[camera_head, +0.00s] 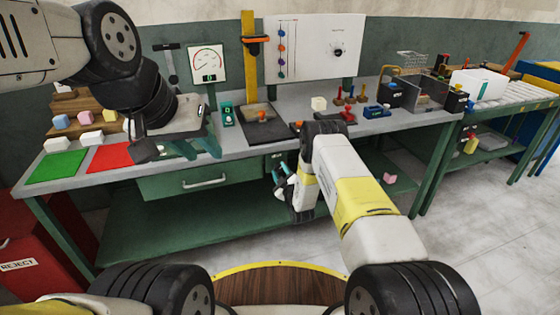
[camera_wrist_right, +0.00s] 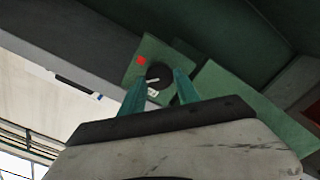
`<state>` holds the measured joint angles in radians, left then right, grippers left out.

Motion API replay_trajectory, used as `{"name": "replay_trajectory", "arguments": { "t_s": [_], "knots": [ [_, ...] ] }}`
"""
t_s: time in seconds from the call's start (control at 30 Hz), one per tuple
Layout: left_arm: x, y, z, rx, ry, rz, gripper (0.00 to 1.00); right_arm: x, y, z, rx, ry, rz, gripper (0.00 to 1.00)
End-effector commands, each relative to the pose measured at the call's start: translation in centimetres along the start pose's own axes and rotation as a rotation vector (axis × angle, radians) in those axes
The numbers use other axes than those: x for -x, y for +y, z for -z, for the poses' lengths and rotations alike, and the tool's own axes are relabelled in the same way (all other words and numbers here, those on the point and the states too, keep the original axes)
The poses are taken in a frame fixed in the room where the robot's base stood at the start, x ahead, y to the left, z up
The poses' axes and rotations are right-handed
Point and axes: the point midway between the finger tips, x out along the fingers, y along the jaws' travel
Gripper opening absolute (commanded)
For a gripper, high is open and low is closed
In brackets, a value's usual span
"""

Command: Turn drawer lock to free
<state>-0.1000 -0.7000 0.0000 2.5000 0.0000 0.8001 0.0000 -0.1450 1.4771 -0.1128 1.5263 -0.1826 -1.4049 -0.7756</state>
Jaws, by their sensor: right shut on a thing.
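The drawer lock is a round black knob (camera_wrist_right: 158,72) with a pale pointer line, on a green plate in the right wrist view. A red mark lies to its upper left and a small white label just below it. My right gripper (camera_wrist_right: 159,84) has its teal fingers on either side of the knob, shut on it. In the head view my right gripper (camera_head: 281,181) is at the bench front, right of the drawer (camera_head: 190,182), which looks closed; the arm and gripper hide the lock there. My left gripper (camera_head: 197,146) hangs over the bench, fingers apart and empty.
A green mat (camera_head: 56,165) and a red mat (camera_head: 108,156) lie at the bench's left end. A dial gauge (camera_head: 208,63) and a white panel (camera_head: 313,48) stand behind. A red reject bin (camera_head: 30,255) is at lower left. The floor in front is clear.

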Motion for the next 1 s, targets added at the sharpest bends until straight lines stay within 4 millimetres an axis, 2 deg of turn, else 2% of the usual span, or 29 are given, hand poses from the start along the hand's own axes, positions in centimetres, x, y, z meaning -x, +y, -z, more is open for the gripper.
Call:
{"name": "replay_trajectory", "arguments": {
  "t_s": [0.6,1.0],
  "knots": [
    [0.0,0.0,0.0,0.0,0.0,0.0,0.36,-0.02,-0.36,0.1,0.566,0.004,0.001,0.0],
    [0.0,0.0,0.0,0.0,0.0,0.0,0.36,0.0,-0.43,-0.02,0.781,0.003,0.001,0.0]
  ]
}}
